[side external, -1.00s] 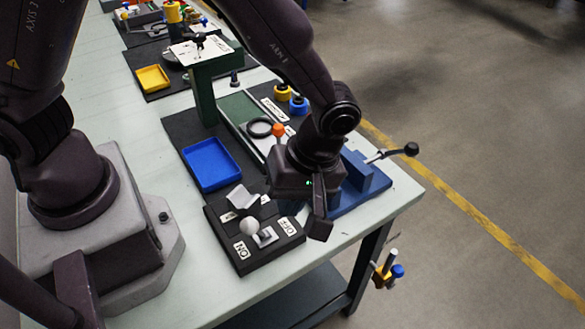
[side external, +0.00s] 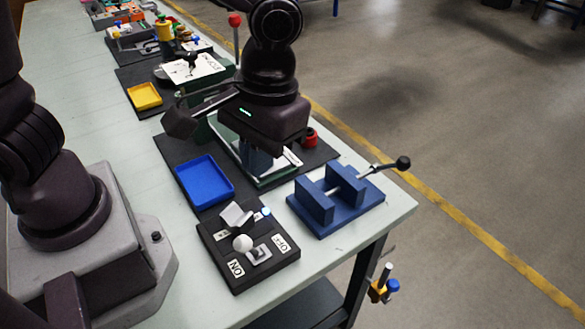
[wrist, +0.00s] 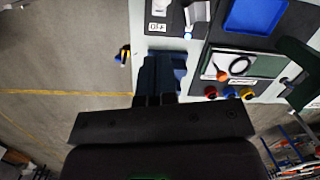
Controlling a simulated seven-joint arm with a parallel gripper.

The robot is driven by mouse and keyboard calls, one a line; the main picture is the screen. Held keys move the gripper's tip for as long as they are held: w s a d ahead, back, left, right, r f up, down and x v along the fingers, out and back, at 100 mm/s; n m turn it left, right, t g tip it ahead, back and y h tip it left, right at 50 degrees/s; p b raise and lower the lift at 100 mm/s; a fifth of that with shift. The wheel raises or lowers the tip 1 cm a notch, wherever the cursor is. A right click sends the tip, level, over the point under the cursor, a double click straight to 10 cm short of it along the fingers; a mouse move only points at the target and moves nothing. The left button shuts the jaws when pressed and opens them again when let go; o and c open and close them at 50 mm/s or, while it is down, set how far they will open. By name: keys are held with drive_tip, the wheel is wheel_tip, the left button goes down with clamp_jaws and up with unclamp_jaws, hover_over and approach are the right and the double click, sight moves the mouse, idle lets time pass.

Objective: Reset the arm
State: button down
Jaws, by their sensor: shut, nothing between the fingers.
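My gripper (side external: 257,160) hangs above the green-bordered panel (side external: 284,176) in the side view, pointing down. Its fingers are shut with nothing between them. In the wrist view the fingertips (wrist: 154,100) show as short dark stubs in front of the blue vise (wrist: 162,72). In the side view the vise (side external: 318,210) stands at the table's near right, clear of the gripper. My wrist and gripper hide part of the panel.
A black switch box (side external: 262,274) with a white ball lever sits at the near edge. A blue tray (side external: 206,182) lies behind it. A yellow tray (side external: 145,96) and a green stand with a white plate (side external: 190,70) are farther back. A red-knobbed post (side external: 236,20) rises near my arm.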

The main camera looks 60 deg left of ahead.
drive_tip(key=s+a+r+m+t, duration=0.1)
drive_tip(key=s+a+r+t, duration=0.1)
drive_tip(key=a+r, duration=0.3)
drive_tip(key=s+a+r+m+t, duration=0.2)
drive_tip(key=a+r+t, duration=0.3)
drive_tip(key=a, duration=0.4)
drive_tip(key=shift+s+r, duration=0.6)
drive_tip(key=shift+s, duration=0.2)
